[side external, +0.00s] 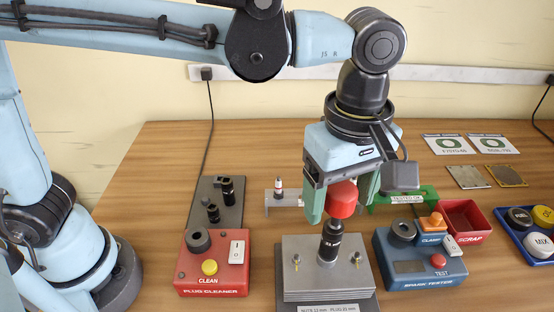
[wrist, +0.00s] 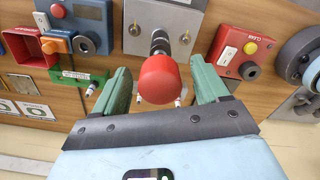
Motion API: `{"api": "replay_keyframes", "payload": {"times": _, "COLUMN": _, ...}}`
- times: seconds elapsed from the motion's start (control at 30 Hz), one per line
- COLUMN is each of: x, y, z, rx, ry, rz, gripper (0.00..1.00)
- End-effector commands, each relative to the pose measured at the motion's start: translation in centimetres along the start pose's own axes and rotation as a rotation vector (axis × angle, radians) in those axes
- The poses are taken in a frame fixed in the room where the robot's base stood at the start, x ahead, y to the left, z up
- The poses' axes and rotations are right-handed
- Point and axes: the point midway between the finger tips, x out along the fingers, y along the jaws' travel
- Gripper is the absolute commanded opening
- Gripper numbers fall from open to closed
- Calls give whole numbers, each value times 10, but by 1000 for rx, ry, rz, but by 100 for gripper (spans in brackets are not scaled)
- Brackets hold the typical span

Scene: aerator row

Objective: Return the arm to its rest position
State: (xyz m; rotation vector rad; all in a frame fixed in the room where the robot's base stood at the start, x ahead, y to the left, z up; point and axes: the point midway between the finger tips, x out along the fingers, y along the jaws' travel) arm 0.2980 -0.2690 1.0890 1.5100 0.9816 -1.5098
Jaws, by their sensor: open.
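My gripper (side external: 340,213) is open, with its two green fingers pointing down on either side of a red knob (side external: 344,199). The red knob sits on top of a black shaft (side external: 330,241) that stands upright on a grey metal block (side external: 322,272). In the wrist view, the red knob (wrist: 158,80) lies between the spread fingers of my gripper (wrist: 161,68), with a visible gap on each side. The wrist view also shows the black shaft (wrist: 160,42) running from the knob to the block.
A red plug cleaner (side external: 211,270) stands left of the block, a blue spark tester (side external: 420,262) right. Behind are a dark rack (side external: 232,220), a grey holder (side external: 284,203), a green tray (side external: 425,195) and a red scrap bin (side external: 480,222). A blue tray (side external: 510,235) is far right.

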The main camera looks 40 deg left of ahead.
Motion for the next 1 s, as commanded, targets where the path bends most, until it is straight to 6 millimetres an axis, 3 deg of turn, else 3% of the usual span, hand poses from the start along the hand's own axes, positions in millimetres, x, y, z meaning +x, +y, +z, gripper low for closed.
{"api": "replay_keyframes", "payload": {"times": 0.33, "x": 3, "y": 0, "z": 1, "rx": 2, "ry": 0, "rz": 0, "gripper": 72}}
{"api": "replay_keyframes", "payload": {"times": 0.8, "x": 3, "y": 0, "z": 1, "rx": 3, "ry": 0, "rz": 0, "gripper": 0}}
{"api": "replay_keyframes", "payload": {"times": 1.0, "x": 3, "y": 0, "z": 1, "rx": 63, "ry": 0, "rz": 0, "gripper": 0}}
